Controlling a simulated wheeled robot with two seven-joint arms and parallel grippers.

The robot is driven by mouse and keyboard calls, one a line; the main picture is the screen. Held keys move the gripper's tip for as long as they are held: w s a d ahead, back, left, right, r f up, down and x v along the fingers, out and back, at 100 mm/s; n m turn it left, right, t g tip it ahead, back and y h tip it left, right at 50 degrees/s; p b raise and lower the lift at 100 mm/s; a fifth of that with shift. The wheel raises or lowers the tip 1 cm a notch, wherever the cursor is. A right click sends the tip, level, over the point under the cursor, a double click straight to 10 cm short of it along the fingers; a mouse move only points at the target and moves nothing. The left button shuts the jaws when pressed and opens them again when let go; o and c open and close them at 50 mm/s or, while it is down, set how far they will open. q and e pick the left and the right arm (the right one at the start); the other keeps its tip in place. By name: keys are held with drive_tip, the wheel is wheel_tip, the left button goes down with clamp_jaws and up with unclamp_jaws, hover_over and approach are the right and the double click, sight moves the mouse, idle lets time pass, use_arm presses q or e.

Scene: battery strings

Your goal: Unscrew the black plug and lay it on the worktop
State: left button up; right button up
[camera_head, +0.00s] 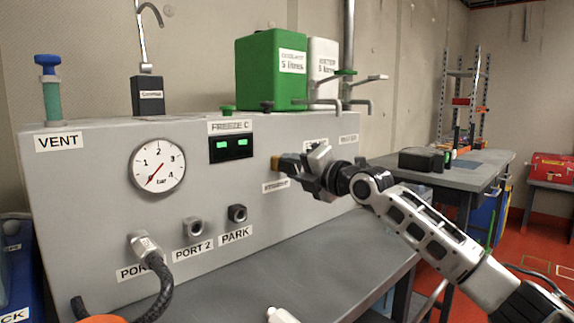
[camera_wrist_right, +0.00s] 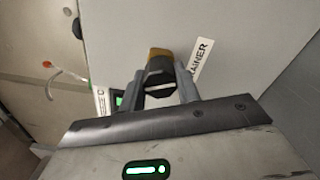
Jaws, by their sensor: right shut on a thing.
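The grey cabinet (camera_head: 85,190) carries gauges and fittings on its front panel. My right gripper (camera_head: 299,166) is at the right part of this panel, by the strainer label (camera_head: 276,186). In the right wrist view the black plug (camera_wrist_right: 159,79) sits between the two fingers of my right gripper (camera_wrist_right: 160,84), which is shut on it. A brass fitting (camera_wrist_right: 159,52) shows directly beyond the plug, at the panel, and also in the head view (camera_head: 275,163). I cannot tell whether the plug is still threaded into it.
The grey worktop (camera_head: 330,265) in front of the cabinet looks largely clear. A black hose (camera_head: 158,285) hangs from a port at lower left. A green container (camera_head: 270,75) stands on the cabinet. A second table (camera_head: 470,172) stands at right.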

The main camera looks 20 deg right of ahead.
drive_tip(key=n+p, duration=0.2)
drive_tip(key=n, duration=0.1)
drive_tip(key=shift+n+p, duration=1.2)
drive_tip(key=shift+n, duration=0.2)
drive_tip(key=o, duration=1.3)
drive_tip(key=shift+c, duration=0.2)
drive_tip(key=shift+s, duration=0.1)
drive_tip(key=shift+v, duration=2.4)
drive_tip(key=shift+d, duration=0.1)
